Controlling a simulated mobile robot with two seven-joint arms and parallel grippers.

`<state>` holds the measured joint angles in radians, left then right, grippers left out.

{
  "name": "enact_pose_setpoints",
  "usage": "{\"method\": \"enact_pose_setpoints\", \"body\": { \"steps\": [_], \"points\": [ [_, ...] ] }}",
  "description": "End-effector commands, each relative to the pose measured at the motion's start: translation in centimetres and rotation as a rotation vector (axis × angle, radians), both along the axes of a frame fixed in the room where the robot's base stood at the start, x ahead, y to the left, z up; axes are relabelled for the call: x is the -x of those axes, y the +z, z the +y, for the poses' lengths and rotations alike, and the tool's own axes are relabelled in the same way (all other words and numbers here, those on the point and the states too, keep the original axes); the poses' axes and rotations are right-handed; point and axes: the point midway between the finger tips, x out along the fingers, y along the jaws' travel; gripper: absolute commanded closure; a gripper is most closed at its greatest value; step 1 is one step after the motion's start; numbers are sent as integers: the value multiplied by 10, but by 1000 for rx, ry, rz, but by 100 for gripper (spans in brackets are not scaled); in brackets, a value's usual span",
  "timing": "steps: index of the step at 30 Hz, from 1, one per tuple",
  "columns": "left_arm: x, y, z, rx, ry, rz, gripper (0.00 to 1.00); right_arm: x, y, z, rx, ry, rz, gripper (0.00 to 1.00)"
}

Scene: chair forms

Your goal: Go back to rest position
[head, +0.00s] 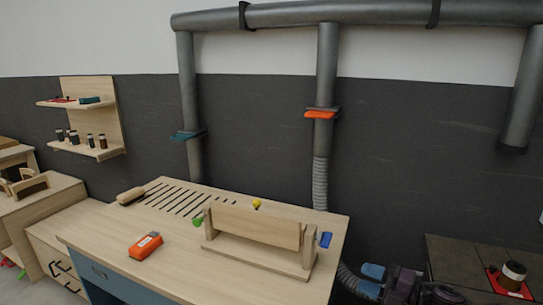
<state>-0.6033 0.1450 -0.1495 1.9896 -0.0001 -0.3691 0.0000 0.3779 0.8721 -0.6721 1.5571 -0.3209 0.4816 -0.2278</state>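My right gripper (370,281) shows at the bottom right of the head view, beyond the right edge of the workbench. Its two blue fingers are apart, with nothing visible between them. The dark wrist part behind it is cut by the lower picture edge. My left gripper is not in view. A wooden chair form (254,227) stands on the workbench (180,260), left of my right gripper and apart from it. A blue clamp-like piece (325,240) is at its right end and a green one (198,221) at its left.
An orange box-like tool (145,246) and a wooden-backed brush (130,196) lie on the workbench. A dark table (460,262) with a jar (512,275) on a red mat stands at right. Grey ducts (325,70) and a wall shelf (92,110) are behind.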

Motion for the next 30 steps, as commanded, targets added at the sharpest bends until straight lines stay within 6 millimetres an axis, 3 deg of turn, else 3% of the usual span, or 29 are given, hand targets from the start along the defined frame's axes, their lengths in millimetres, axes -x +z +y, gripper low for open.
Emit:
{"method": "enact_pose_setpoints", "body": {
  "steps": [3, 5, 11, 20, 30],
  "points": [
    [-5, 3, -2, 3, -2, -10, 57, -13, 17, 8, -78, -108, 46, 61],
    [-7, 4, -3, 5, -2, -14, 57, -15, 19, 12, -134, -168, 90, 61],
    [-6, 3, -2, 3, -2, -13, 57, 3, 0, 17, -376, -405, 317, 61],
    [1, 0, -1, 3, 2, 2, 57, 75, -67, -1, -702, -737, 687, 61],
    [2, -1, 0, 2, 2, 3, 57, 189, -138, -33, -961, -1035, 944, 61]
  ]
}}
